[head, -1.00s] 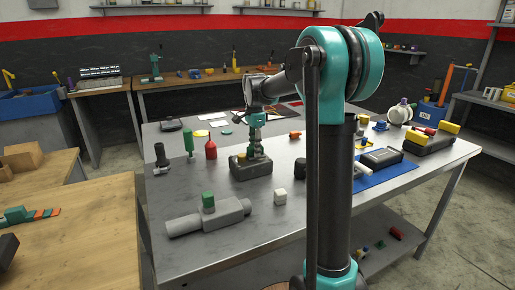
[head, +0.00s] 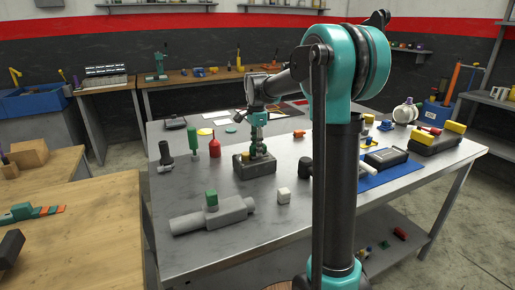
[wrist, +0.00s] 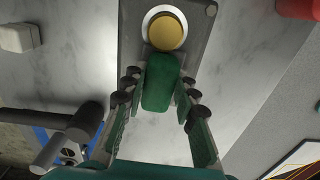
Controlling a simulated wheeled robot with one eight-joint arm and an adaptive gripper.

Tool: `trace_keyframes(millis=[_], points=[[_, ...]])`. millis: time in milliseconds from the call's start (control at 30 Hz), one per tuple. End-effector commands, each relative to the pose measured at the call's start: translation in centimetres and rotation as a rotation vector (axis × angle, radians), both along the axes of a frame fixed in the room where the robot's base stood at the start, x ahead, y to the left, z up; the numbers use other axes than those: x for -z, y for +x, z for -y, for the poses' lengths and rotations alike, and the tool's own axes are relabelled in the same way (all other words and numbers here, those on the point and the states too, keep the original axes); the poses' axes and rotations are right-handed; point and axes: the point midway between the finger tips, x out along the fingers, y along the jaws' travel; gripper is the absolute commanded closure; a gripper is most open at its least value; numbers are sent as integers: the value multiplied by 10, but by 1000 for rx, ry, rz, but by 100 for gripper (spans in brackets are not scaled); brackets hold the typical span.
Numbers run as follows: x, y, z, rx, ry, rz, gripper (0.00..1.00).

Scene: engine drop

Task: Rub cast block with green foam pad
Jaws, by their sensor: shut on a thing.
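The cast block (head: 254,172), a dark grey block with a yellow round piece (wrist: 166,33) in a pale ring on its top, lies on the metal table. It also shows at the top of the wrist view (wrist: 195,55). My gripper (wrist: 158,98) is shut on the green foam pad (wrist: 160,82), which sits between its fingers. The pad overlaps the near end of the block in the wrist view; I cannot tell whether they touch. In the head view my gripper (head: 259,150) is pointed down over the block, and the pad is hard to make out.
A grey cast part (head: 225,214) with a green cube (head: 211,199) on it lies nearer on the table. My arm column hides part of the table's right side.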

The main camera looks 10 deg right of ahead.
Motion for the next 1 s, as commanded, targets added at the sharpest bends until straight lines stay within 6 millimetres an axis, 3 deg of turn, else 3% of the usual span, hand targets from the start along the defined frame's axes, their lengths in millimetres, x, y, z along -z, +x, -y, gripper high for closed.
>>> trace_keyframes(millis=[1000], points=[[1,14,40,-2,7,-1,100]])
